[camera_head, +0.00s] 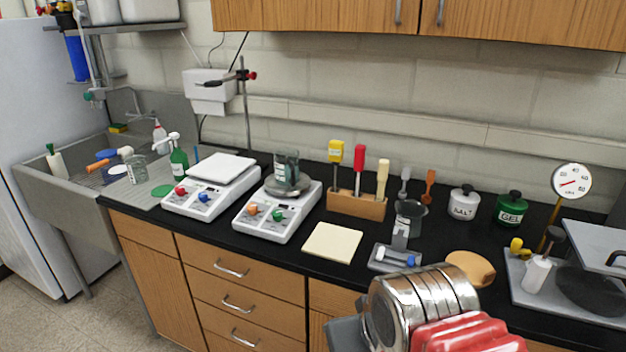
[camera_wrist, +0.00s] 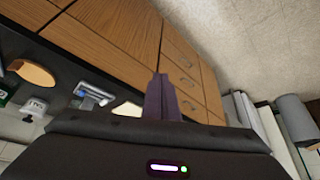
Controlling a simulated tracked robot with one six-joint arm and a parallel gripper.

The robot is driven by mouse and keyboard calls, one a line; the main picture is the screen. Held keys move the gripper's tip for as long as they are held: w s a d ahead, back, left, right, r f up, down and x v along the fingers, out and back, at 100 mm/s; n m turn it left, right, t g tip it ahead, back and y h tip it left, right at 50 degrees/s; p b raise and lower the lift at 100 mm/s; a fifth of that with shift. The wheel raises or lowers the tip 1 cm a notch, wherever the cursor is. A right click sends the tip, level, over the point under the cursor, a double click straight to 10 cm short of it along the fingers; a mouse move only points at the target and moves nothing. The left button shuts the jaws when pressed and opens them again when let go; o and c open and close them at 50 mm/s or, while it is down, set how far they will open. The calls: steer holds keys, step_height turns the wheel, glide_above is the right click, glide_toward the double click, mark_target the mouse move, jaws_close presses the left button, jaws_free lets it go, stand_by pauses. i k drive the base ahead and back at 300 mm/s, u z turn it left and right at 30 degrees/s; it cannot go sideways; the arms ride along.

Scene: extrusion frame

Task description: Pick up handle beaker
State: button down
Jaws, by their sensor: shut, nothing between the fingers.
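A glass beaker (camera_head: 286,171) with dark contents or a dark background stands upright on the right hot plate (camera_head: 277,212) in the head view. Another clear glass beaker (camera_head: 135,168) stands by the sink at the left. A dark glass vessel (camera_head: 410,215) sits above a small grey stand (camera_head: 396,257). I cannot tell for certain which one has a handle. My gripper's fingers (camera_wrist: 162,97) show in the wrist view, shut together and empty. They point towards the wooden drawers, apart from any beaker. No beaker is clearly seen in the wrist view.
A white balance (camera_head: 211,184) stands left of the hot plate. A wooden block (camera_head: 357,204) holds several coloured-handled tools behind a cream pad (camera_head: 333,243). SALT (camera_head: 463,204) and GEL (camera_head: 511,208) jars stand at the back right. The black counter's front edge is largely clear.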

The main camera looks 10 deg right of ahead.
mark_target(287, 159)
steer(key=k, duration=1.3)
steer(key=u, duration=0.5)
steer(key=i, duration=0.95)
steer(key=u, duration=0.35)
steer(key=i, duration=0.95)
steer(key=z, duration=0.35)
